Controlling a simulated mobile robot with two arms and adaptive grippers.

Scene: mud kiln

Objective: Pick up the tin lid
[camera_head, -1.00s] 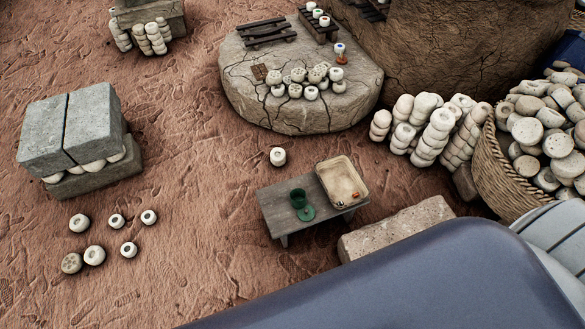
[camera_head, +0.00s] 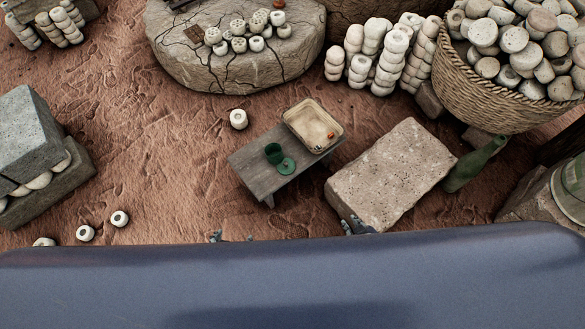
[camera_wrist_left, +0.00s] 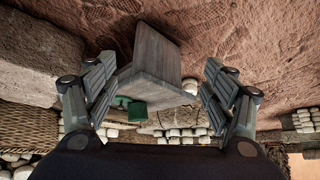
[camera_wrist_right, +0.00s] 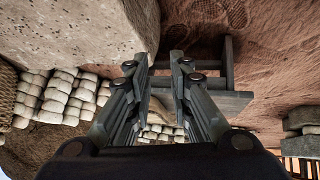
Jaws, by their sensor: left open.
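The tin lid (camera_head: 287,166) is a flat green disc with a small knob, lying on a low grey wooden bench (camera_head: 262,181). A dark green open tin (camera_head: 273,153) stands beside it. In the left wrist view green shapes (camera_wrist_left: 137,110) show at the bench; I cannot clearly separate lid from tin there. My left gripper (camera_head: 232,237) is open and empty, its tips just showing above my body's edge, apart from the bench. My right gripper (camera_head: 357,228) is by the near end of the stone block; its fingers (camera_wrist_right: 159,58) are partly open with nothing between them.
A cream tray (camera_head: 312,125) with small items rests on the bench's far end. A rough stone block (camera_head: 392,172) lies right of the bench, and a green bottle (camera_head: 474,165) beyond it. A white pot (camera_head: 239,119) stands behind. Bare earth lies left of the bench.

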